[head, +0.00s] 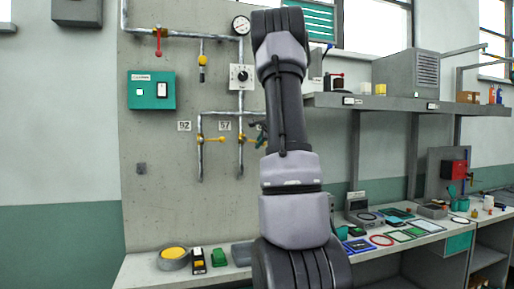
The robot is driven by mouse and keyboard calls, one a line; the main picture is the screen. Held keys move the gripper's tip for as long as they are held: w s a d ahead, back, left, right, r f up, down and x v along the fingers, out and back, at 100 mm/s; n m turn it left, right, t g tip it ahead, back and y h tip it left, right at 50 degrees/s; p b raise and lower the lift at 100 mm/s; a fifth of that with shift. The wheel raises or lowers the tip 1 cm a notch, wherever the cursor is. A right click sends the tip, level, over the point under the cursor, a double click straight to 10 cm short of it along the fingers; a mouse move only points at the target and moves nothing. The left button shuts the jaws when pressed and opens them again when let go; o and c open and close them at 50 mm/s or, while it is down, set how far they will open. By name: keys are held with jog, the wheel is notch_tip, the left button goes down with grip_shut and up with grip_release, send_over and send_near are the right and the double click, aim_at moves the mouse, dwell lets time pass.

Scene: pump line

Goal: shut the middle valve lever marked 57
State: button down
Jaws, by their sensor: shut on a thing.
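The middle valve lever marked 57 (242,138) is yellow and sits on a vertical pipe on the grey panel, below the "57" label (225,126). It appears to point sideways to the right. Its outer end is hidden by my gripper and arm. My gripper (259,136) shows only as small dark parts at the left edge of my arm, at the lever's outer end. It is shut on the lever, though the contact itself is mostly hidden. The lever marked 52 (215,139) is yellow and points right, across its pipe. Anything further right is hidden behind my arm.
A red-handled valve (159,40), a gauge (241,25), a dial box (242,77) and a teal switch box (152,90) are on the panel (150,205). A bench (140,270) with small items runs below. A shelf (400,102) juts out at right.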

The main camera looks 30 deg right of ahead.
jog(key=shift+s+d+r+n+h, duration=0.2)
jog(key=shift+d+r+n+h, duration=0.25)
jog(key=shift+r+n+h, duration=0.25)
jog(key=shift+r+g, duration=0.2)
jog(key=shift+g, duration=0.1)
jog(key=c, duration=0.8)
grip_release()
jog(key=shift+d, duration=0.1)
jog(key=shift+f, duration=0.1)
jog(key=v, duration=1)
jog(key=shift+s+a, duration=0.25)
jog(key=shift+s, duration=0.05)
